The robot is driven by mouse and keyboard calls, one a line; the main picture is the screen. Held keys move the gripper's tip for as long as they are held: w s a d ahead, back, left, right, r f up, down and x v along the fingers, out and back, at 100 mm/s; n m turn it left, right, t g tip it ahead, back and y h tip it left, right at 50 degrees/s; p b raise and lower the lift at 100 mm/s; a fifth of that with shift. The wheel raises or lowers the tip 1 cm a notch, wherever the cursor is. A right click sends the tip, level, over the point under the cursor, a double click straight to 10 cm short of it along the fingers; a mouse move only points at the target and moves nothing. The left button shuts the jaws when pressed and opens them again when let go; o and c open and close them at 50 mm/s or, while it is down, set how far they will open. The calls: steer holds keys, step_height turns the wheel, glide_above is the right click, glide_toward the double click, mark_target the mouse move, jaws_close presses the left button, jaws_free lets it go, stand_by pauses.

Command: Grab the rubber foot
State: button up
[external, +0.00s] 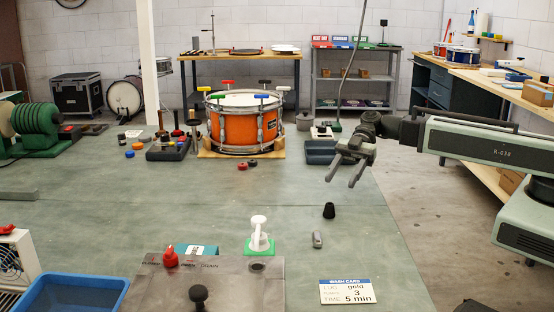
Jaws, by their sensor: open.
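The rubber foot appears to be the small black tapered piece (329,210) standing on the green bench top, right of centre. My gripper (342,181) is above and slightly right of it in the picture, with its two fingers apart and pointing down to the left. Nothing is between the fingers, and the gripper looks clear of the black piece. How far it is from the piece in depth I cannot tell.
A small grey piece (317,240) lies just in front of the black one. A wash card (347,291), a white tool on a green base (259,240) and a grey panel (215,278) are nearer. An orange drum (240,128) stands behind. The bench's left middle is clear.

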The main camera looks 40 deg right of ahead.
mark_target(329, 210)
steer(key=shift+s+a+f, duration=0.15)
steer(key=shift+f, duration=0.25)
steer(key=shift+s+a+f, duration=0.1)
steer(key=shift+a+f, duration=0.05)
steer(key=shift+f, duration=0.2)
steer(key=shift+a+r, duration=0.1)
steer(key=shift+a, duration=0.05)
steer(key=b+x, duration=0.1)
steer(key=x, duration=0.1)
steer(key=b+x, duration=0.1)
steer(key=x, duration=0.2)
steer(key=b+x, duration=0.1)
steer(key=x, duration=0.1)
steer(key=shift+s+a, duration=0.2)
steer(key=shift+s, duration=0.15)
jaws_close()
